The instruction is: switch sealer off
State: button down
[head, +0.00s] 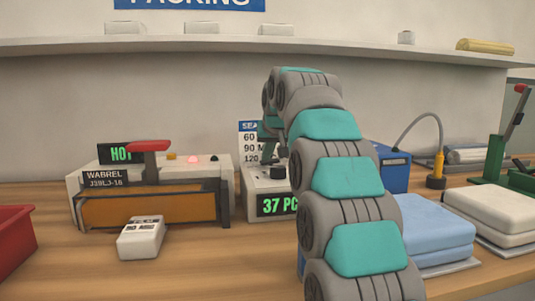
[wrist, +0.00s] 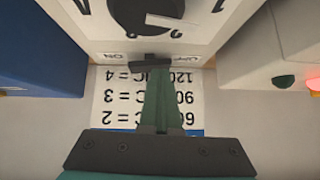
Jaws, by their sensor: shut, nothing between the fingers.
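The bar sealer (head: 75,190) stands at the left of the bench in the head view, with a red-topped handle, a HOT display and a lit red lamp (head: 193,160). Right of it is a pale control box (head: 249,207) reading "37 PC". The box's black dial (wrist: 146,14) shows upside down in the wrist view, with ON at left and OFF at right below it. My gripper (wrist: 152,66) is shut and empty, its tip between the ON and OFF marks.
A blue box (head: 395,170) stands right of the control box and shows at left in the wrist view. A small white device (head: 142,238) lies before the sealer. A red bin (head: 12,240), blue folded stack (head: 435,228) and white stack (head: 500,208) flank the bench.

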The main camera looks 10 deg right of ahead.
jog(key=shift+d+f, duration=0.1)
jog(key=shift+d, duration=0.75)
jog(key=shift+r, duration=0.2)
